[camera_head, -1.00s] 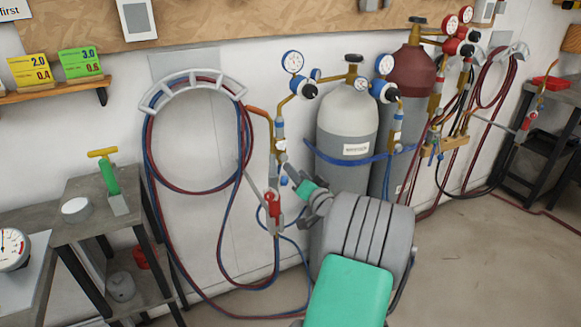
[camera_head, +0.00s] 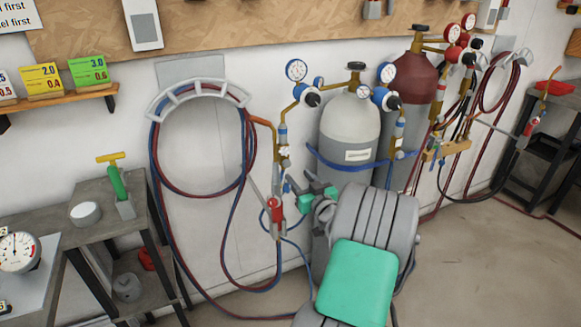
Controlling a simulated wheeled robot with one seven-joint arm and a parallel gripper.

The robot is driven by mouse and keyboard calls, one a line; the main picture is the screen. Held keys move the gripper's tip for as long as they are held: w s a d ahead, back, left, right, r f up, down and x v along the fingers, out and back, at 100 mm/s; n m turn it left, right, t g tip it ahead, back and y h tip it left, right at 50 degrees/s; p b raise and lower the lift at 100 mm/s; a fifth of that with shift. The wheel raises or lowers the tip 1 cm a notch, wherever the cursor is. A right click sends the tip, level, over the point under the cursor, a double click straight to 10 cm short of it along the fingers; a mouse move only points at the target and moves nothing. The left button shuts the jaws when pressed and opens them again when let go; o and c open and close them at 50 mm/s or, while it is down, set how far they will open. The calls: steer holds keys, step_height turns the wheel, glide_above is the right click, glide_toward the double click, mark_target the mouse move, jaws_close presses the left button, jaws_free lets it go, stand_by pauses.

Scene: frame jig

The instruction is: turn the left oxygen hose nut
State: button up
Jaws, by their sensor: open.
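The left oxygen line hangs below the left blue regulator (camera_head: 311,98), with a brass stem and blue fittings (camera_head: 283,131). Which small blue fitting is the hose nut is too small to tell. A torch with a red part (camera_head: 276,208) hangs just below this line. My gripper (camera_head: 297,184), with green parts at its fingers, is open and empty. It is close to the right of the line's lower end. Contact cannot be told from this view. My arm hides the lower part of the grey-white cylinder (camera_head: 347,128).
Looped red and blue hoses hang from a wall rack (camera_head: 203,92) at left. A second blue regulator (camera_head: 393,102) and a dark red cylinder (camera_head: 412,85) stand to the right. A grey bench (camera_head: 77,235) is at left. Floor at right is clear.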

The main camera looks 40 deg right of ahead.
mark_target(288, 164)
steer(key=p+x, duration=0.1)
steer(key=x, duration=0.6)
steer(key=shift+w+d, duration=0.1)
steer(key=shift+w, duration=0.1)
steer(key=shift+c, duration=0.6)
jaws_close()
